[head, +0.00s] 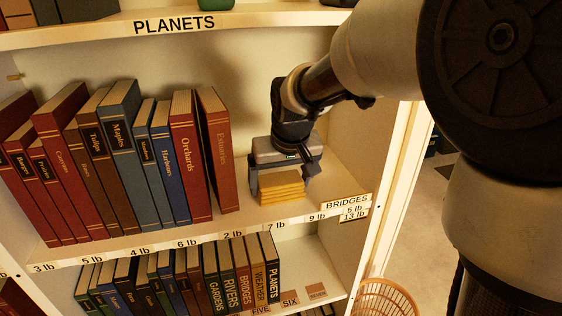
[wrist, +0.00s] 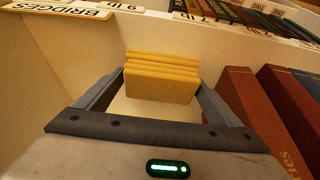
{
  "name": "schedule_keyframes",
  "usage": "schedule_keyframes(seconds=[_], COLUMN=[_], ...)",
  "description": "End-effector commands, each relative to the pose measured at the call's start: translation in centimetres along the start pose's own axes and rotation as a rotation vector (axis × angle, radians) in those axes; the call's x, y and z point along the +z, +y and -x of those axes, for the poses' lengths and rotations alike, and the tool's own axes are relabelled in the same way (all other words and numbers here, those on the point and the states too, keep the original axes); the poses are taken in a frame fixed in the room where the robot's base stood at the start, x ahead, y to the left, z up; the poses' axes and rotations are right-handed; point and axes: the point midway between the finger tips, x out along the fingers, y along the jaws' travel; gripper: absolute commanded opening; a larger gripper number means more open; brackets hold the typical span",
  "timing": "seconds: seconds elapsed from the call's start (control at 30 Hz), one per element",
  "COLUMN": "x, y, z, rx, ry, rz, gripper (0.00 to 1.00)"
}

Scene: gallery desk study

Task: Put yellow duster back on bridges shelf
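The yellow duster (head: 281,187), a folded stack of cloth, is at the right end of the shelf labelled BRIDGES (head: 346,203). It appears to rest on the shelf board. My gripper (head: 283,175) points down over it, with a finger on either side. In the wrist view the duster (wrist: 161,78) lies between the fingertips of my gripper (wrist: 161,85), close to both. I cannot tell whether the fingers press on it or stand slightly apart. The BRIDGES label (wrist: 75,12) also shows in the wrist view.
A row of books ends at the red Estuaries book (head: 217,150), left of my gripper, with a gap between. The shelf's right side wall (head: 375,150) is close on the right. The PLANETS shelf (head: 175,25) is above. More books (head: 240,270) stand below, and a wicker basket (head: 385,300) is at lower right.

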Motion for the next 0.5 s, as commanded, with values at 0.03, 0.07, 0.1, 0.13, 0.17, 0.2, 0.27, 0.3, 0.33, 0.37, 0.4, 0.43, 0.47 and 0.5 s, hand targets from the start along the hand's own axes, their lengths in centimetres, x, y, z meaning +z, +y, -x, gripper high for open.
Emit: schedule_keyframes(seconds=[0.03, 0.07, 0.1, 0.13, 0.17, 0.2, 0.27, 0.3, 0.33, 0.37, 0.4, 0.43, 0.47, 0.5], x=[0.0, 0.0, 0.0, 0.0, 0.0, 0.0, -0.1, -0.1, -0.2, -0.3, -0.2, -0.3, -0.3, -0.3], y=[0.0, 0.0, 0.0, 0.0, 0.0, 0.0, 0.0, 0.0, 0.0, 0.0, 0.0, 0.0, 0.0, 0.0], z=[0.1, 0.1, 0.1, 0.1, 0.1, 0.1, 0.1, 0.3, 0.5, 0.7, 1.0, 1.4, 2.0, 2.7], rx=[0.0, 0.0, 0.0, 0.0, 0.0, 0.0, 0.0, 0.0, 0.0, 0.0, 0.0, 0.0, 0.0, 0.0], ry=[0.0, 0.0, 0.0, 0.0, 0.0, 0.0, 0.0, 0.0, 0.0, 0.001, 0.002, 0.002, 0.004, 0.004], rz=[0.0, 0.0, 0.0, 0.0, 0.0, 0.0, 0.0, 0.0, 0.0, 0.0, 0.0, 0.0, 0.0, 0.0], gripper=[0.97, 1.0, 1.0, 1.0, 1.0, 1.0, 1.0, 1.0, 1.0, 1.0, 1.0, 1.0, 1.0, 1.0])
